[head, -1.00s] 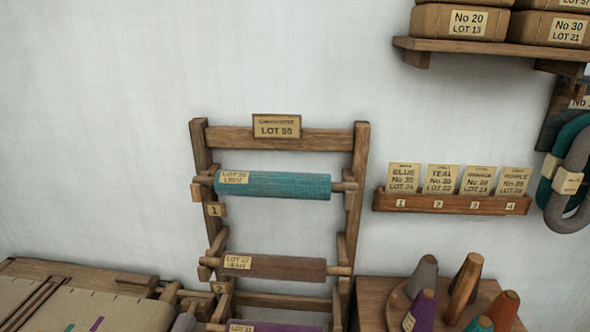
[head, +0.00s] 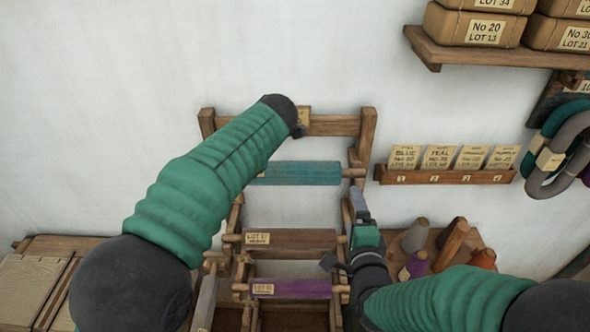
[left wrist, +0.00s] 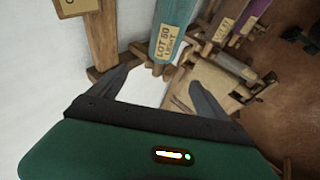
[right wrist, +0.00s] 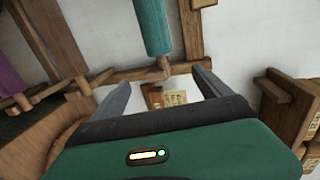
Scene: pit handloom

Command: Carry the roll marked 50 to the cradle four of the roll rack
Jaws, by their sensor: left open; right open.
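The roll marked 50 is the teal roll (head: 300,173), lying across the top cradle of the wooden roll rack (head: 367,135). Its left end is hidden behind my left arm in the head view. Its LOT 50 label (left wrist: 168,42) faces the left wrist camera. My left gripper (left wrist: 158,78) is open, its fingers on either side of the roll's wooden end pin and short of it. My right gripper (right wrist: 160,82) is open near the pin at the other end (right wrist: 165,66), also not closed on it. Cradle four is not clearly visible.
Below are a brown roll (head: 300,241) and a purple roll (head: 300,288) on the rack. Cones (head: 416,236) stand to the right. A card holder (head: 445,177) and a shelf with packages (head: 480,55) are on the wall at right. The loom (head: 35,285) is at lower left.

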